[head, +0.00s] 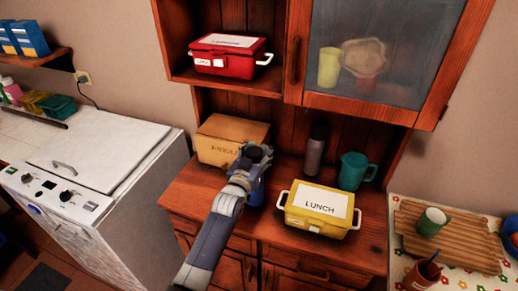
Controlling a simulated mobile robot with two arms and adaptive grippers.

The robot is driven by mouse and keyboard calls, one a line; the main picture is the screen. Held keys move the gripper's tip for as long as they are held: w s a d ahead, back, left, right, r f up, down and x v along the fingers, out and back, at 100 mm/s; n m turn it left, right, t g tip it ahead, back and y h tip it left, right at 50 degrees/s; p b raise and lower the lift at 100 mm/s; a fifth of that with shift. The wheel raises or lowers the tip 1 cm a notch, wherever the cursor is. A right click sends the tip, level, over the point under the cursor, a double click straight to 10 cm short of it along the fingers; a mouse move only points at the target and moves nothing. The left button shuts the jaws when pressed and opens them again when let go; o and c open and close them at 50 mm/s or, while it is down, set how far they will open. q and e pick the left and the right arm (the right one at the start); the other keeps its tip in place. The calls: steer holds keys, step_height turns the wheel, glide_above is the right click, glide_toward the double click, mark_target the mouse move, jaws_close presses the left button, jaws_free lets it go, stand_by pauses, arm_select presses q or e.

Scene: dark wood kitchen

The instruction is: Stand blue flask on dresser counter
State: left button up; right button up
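A blue object (257,190), which looks like the blue flask, is on or just above the dresser counter (195,193), left of the yellow lunch box. My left gripper (257,154) is right at its upper part and hides much of it. The fingers look close around it, but I cannot make out whether they grip it. The blue object looks roughly upright. I cannot tell if its base touches the counter. My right gripper is not in view.
On the counter are a yellow lunch box (318,222), an orange-brown bread box (214,150), a grey flask with a dark cap (315,155) and a teal jug (352,171). An upper cabinet with a red box (229,66) overhangs the counter. A white stove (82,152) stands left.

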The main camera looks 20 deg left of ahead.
arm_select(q)
steer(key=o, duration=0.4)
steer(key=shift+r, duration=0.15)
steer(key=shift+s, duration=0.35)
steer(key=s+b, duration=0.2)
steer(key=s, duration=0.9)
steer(key=shift+s+a, duration=0.15)
steer(key=shift+a, duration=0.05)
